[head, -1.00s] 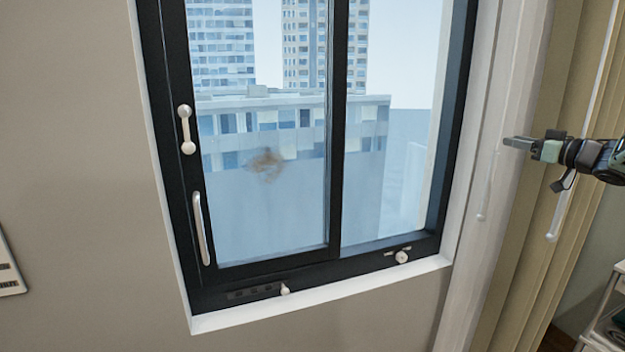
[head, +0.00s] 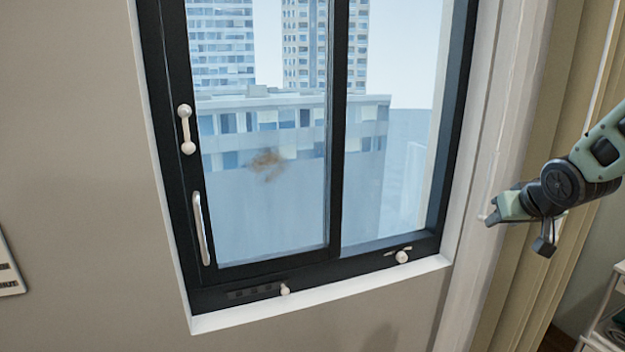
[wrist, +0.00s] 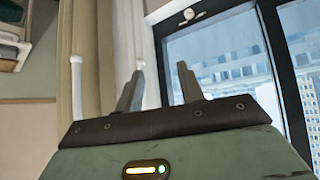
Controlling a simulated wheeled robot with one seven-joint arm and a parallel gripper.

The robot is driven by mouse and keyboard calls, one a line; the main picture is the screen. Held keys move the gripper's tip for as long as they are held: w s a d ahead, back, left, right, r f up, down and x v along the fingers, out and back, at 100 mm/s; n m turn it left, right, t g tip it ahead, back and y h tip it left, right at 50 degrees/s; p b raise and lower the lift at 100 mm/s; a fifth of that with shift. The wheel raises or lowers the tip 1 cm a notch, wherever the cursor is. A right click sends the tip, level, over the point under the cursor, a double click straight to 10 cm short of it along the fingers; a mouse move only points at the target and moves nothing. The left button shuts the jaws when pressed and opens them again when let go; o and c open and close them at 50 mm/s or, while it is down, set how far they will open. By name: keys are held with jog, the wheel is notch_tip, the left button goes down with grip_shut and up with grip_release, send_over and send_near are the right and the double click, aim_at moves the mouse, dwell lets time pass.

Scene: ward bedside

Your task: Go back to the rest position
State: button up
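My gripper (head: 490,218) is at the right in the head view, in front of the curtain and the right window jamb. In the wrist view its two fingers (wrist: 159,88) stand apart with nothing between them. It appears clear of the window handles.
A black-framed window (head: 333,190) fills the middle, with white handles (head: 201,228) and knobs (head: 402,257). A brown smudge (head: 267,162) shows on the left pane. Beige curtains (head: 540,120) hang at the right. A shelf unit (head: 606,312) stands at the lower right.

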jog(key=s+a+f+g, duration=0.3)
jog(key=s+a, duration=0.1)
jog(key=s, duration=0.6)
jog(key=s+a+f+g, duration=0.3)
jog(key=s+f, duration=0.1)
jog(key=s, duration=0.6)
jog(key=s+a+n+g+b, duration=0.1)
jog(key=s+a+n, duration=0.3)
jog(key=s+a, duration=0.3)
jog(key=s+a+f+n+g+y+b, duration=0.1)
jog(key=s+a+n+g+b, duration=0.1)
jog(key=s+a+n, duration=0.2)
jog(key=s+a, duration=0.3)
jog(key=a, duration=0.4)
jog(key=shift+a+y, duration=0.3)
jog(key=shift+w+d+f, duration=0.1)
